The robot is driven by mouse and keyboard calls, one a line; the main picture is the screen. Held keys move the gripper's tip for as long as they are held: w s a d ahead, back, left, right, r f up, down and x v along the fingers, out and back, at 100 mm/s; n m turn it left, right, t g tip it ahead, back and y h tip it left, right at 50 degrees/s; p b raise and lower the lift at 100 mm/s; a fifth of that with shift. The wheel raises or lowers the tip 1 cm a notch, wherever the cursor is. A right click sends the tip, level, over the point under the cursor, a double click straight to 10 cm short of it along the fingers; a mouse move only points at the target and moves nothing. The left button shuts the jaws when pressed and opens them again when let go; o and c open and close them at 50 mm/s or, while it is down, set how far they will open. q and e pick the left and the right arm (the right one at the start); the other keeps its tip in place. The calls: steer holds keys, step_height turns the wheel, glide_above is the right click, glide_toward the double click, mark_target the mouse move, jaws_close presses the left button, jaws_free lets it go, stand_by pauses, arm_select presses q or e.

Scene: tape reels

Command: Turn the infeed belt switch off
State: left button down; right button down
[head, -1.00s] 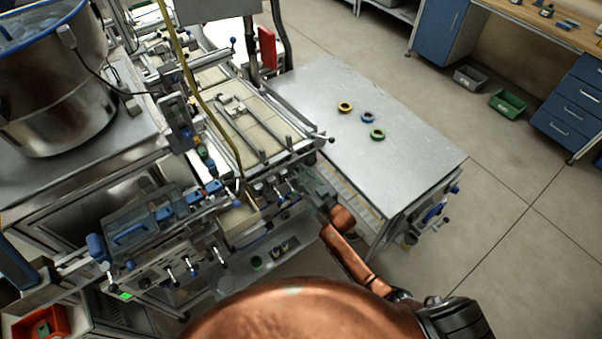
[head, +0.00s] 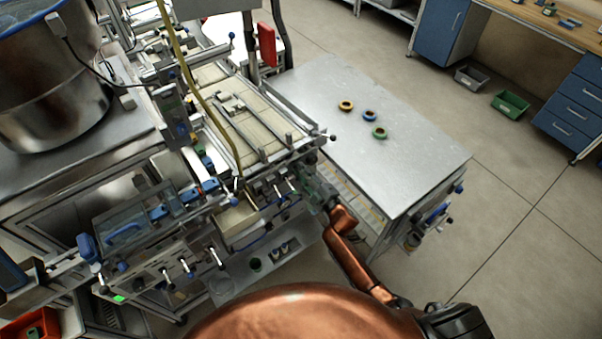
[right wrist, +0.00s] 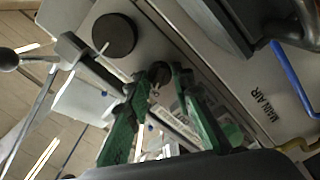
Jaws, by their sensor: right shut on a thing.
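My right gripper (head: 319,190) is at the front of the machine, by the near corner of the steel table, and is small in the head view. In the right wrist view its green fingers (right wrist: 158,80) are on either side of a small dark switch knob (right wrist: 159,71) on a pale panel and are shut on it. The fingers partly cover the knob, and I cannot read a label or its setting. A larger dark round knob (right wrist: 113,35) is beside it on the panel. My left gripper is in neither view.
A panel marked "MAIN AIR" (right wrist: 259,105) and a blue handle (right wrist: 292,75) are close by on the right. Open floor lies right of the table.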

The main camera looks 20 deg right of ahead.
steer(key=shift+f+n+b, duration=0.1)
steer(key=shift+n+b, duration=0.25)
steer(key=shift+n, duration=0.55)
steer(key=c, duration=2)
jaws_free()
steer(key=shift+o, duration=0.2)
steer(key=shift+s, duration=0.1)
steer(key=v, duration=1.2)
